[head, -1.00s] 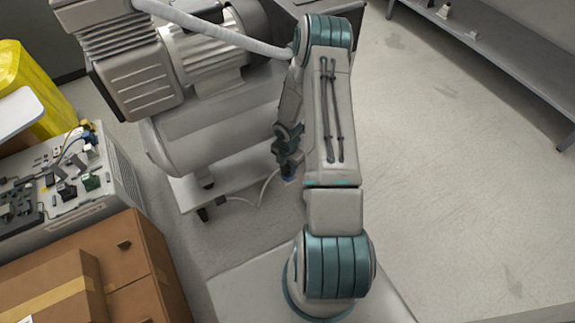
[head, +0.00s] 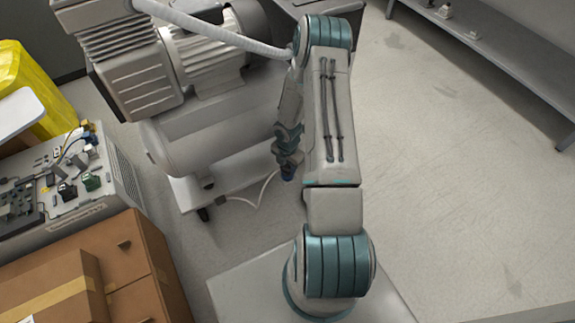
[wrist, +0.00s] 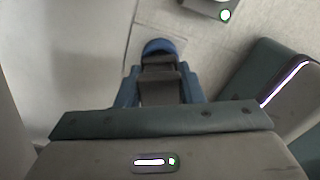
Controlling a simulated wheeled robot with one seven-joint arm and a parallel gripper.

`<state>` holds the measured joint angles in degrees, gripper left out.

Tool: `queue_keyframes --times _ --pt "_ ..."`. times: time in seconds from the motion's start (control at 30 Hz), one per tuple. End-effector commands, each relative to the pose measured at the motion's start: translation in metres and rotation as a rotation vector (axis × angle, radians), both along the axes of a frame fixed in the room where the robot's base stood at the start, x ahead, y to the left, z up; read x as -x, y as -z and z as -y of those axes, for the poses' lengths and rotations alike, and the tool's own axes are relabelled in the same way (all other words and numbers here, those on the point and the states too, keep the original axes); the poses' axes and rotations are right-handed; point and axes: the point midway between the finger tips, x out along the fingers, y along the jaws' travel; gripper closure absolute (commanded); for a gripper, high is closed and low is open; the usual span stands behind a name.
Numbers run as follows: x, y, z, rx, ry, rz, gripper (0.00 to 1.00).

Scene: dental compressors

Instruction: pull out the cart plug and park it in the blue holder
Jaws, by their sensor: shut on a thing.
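My gripper (head: 288,168) points down beside the low shelf of the compressor cart (head: 190,192). In the wrist view my gripper (wrist: 160,70) is closed on a dark grey piece, which I take to be the cart plug (wrist: 160,82). A white cable (head: 262,198) runs from under the cart up to the gripper. A rounded blue piece (wrist: 158,47) shows just beyond the fingertips. I cannot tell whether it is the blue holder or part of the plug or gripper. The plug is mostly hidden by the fingers.
The compressor motor (head: 200,55) and its tank (head: 215,125) stand close to the left of my arm. A grey shelf (head: 500,70) is at upper right. The floor (head: 450,190) to the right is clear.

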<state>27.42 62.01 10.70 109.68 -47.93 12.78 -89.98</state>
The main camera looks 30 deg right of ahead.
Motion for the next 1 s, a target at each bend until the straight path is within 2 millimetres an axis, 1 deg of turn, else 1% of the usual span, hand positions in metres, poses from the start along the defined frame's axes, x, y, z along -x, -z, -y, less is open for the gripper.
queue_keyframes --times 0.7,0.73,1.0 --pt "0.0 0.014 0.0 0.0 -0.001 0.0 0.9" --pt "0.0 0.013 0.0 0.0 0.0 0.0 0.57" --pt "0.0 0.012 0.0 0.0 0.0 0.0 0.57"
